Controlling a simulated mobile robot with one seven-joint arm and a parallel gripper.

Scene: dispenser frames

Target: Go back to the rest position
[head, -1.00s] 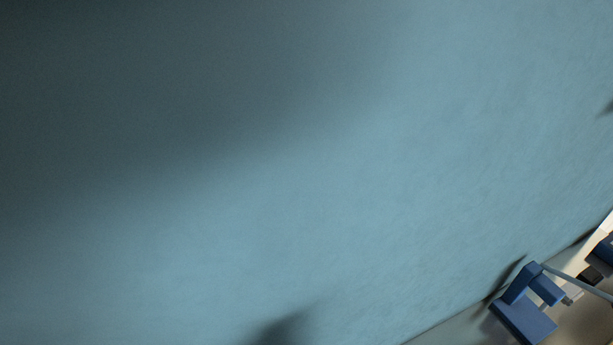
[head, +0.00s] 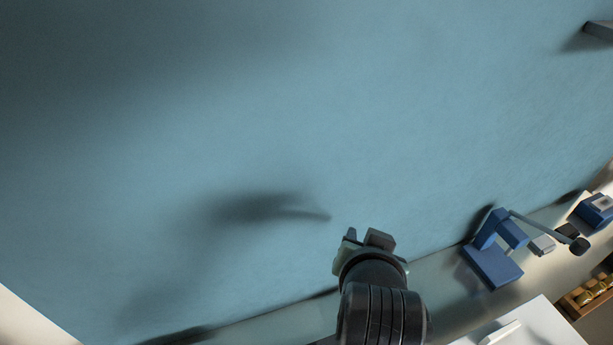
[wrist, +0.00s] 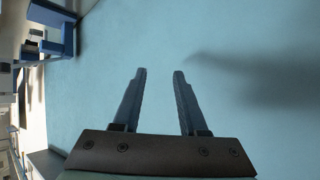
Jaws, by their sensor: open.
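My gripper (head: 364,238) is in the lower middle of the head view, at the end of my dark arm, in front of the blue wall. In the wrist view my gripper (wrist: 158,75) has its two fingers spread apart. The gap between them is empty, with only the blue wall behind. The fingers touch nothing that I can see.
A blue dispenser frame (head: 494,262) with a grey lever stands on a grey counter at the right, and shows in the wrist view (wrist: 68,35). Another blue device (head: 594,212) stands beyond it. A wooden tray (head: 574,309) and a white surface (head: 525,330) are lower right.

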